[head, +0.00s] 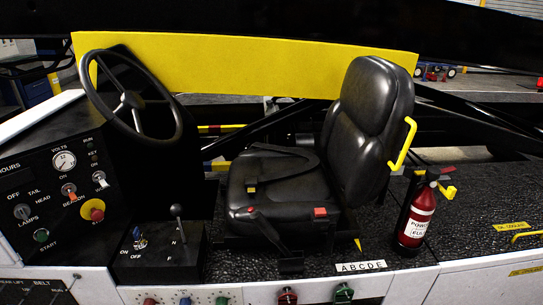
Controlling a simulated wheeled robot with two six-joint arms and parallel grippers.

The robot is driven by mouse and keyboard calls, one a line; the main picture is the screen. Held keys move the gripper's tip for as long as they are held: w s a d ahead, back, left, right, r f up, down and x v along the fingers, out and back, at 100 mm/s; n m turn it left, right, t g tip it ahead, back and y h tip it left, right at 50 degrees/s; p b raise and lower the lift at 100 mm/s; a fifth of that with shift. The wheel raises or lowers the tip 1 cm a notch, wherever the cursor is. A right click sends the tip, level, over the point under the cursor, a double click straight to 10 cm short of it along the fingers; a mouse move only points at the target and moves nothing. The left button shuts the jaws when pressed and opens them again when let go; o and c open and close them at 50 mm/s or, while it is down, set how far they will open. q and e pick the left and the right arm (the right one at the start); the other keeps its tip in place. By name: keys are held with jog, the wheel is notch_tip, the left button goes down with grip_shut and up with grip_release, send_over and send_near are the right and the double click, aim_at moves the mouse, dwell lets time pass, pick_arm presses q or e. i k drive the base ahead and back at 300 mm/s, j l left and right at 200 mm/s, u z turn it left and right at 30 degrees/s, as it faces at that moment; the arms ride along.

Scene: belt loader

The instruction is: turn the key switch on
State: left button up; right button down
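The black dash panel (60,195) stands at the left in the head view. Neither of my grippers is in view.
The steering wheel (122,100) rises behind the panel. A red-topped emergency button (95,210), red switch (69,192) and lamp knob (22,212) are on the panel. A lever (178,225) stands on the box. The black seat (290,180) and red extinguisher (416,215) are to the right.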

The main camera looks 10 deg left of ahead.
aim_at(141, 244)
jog(key=u, duration=1.3)
